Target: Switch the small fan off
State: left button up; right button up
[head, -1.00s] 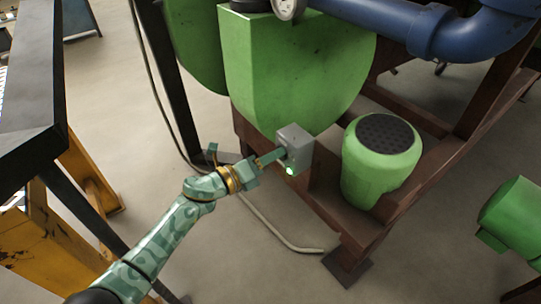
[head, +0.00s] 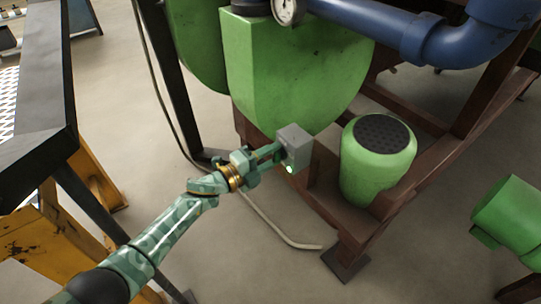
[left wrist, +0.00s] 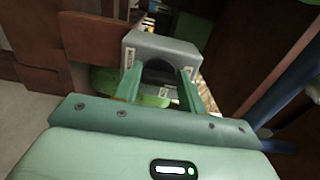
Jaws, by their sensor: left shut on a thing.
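A small grey switch box (head: 297,143) is fixed to the brown frame below the large green housing. A green lamp (head: 290,169) glows at its lower edge. My left gripper (head: 276,152) reaches the box's near face. In the left wrist view its two fingers (left wrist: 160,76) stand on either side of a dark rounded knob (left wrist: 160,68) on the grey box (left wrist: 172,45), shut on it. The knob's exact setting is hard to make out. A green drum with a dark perforated top (head: 367,177) stands right of the box; I cannot tell whether it is the small fan. My right gripper is out of view.
The brown steel frame (head: 340,222) carries the green units. A blue pipe (head: 395,38) and a gauge (head: 288,10) are above. A dark-topped bench with yellow legs (head: 30,130) is on the left. A cable lies on the open floor.

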pick_arm(q)
jog(key=shift+a+f, duration=0.1)
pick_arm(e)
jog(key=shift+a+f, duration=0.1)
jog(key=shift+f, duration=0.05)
pick_arm(q)
jog(key=o, duration=1)
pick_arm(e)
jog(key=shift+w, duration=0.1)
